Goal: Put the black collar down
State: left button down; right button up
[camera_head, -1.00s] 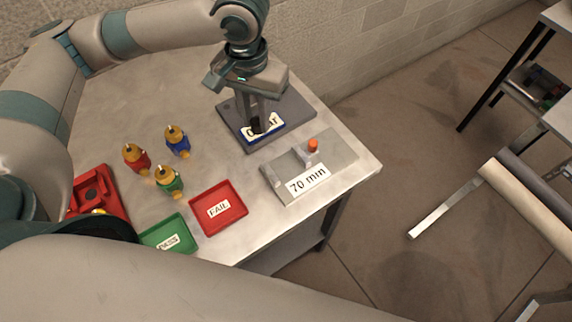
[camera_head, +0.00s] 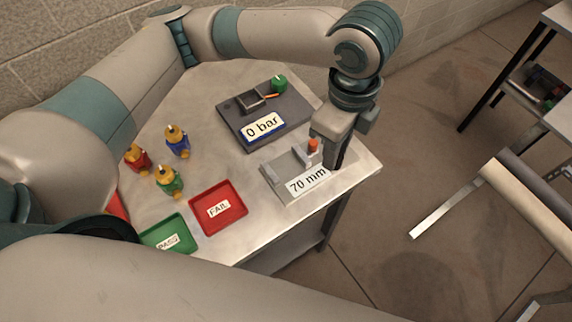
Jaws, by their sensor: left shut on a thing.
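My left gripper (camera_head: 330,147) is over the right end of the grey fixture labelled 70 mm (camera_head: 274,186), close to its orange-tipped post (camera_head: 313,146). It is shut on the black collar, which is mostly hidden by the fingers in this view. I cannot tell whether the collar touches the fixture or the table. My right gripper is not in view.
The dark fixture labelled 0 bar (camera_head: 236,124) has a green knob (camera_head: 280,84). Red (camera_head: 136,158), blue (camera_head: 177,141) and green (camera_head: 168,181) fittings stand at left. The red FAIL tray (camera_head: 232,220) and green PASS tray (camera_head: 157,232) lie in front. The table's right edge is close.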

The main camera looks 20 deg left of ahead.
pick_arm(q)
jog(key=shift+s+d+r+m, duration=0.1)
jog(key=shift+s+d+m, duration=0.15)
jog(key=shift+d+m, duration=0.35)
jog(key=shift+a, duration=0.15)
jog(key=shift+a, duration=0.1)
jog(key=p, duration=0.3)
send_over(285, 166)
notch_tip(285, 166, down, 7)
notch_tip(285, 166, down, 4)
jog(key=shift+s+r+p, duration=0.1)
jog(key=shift+r+p, duration=0.15)
jog(key=shift+p, duration=0.3)
jog(key=shift+f, duration=0.25)
jog(key=shift+f, duration=0.1)
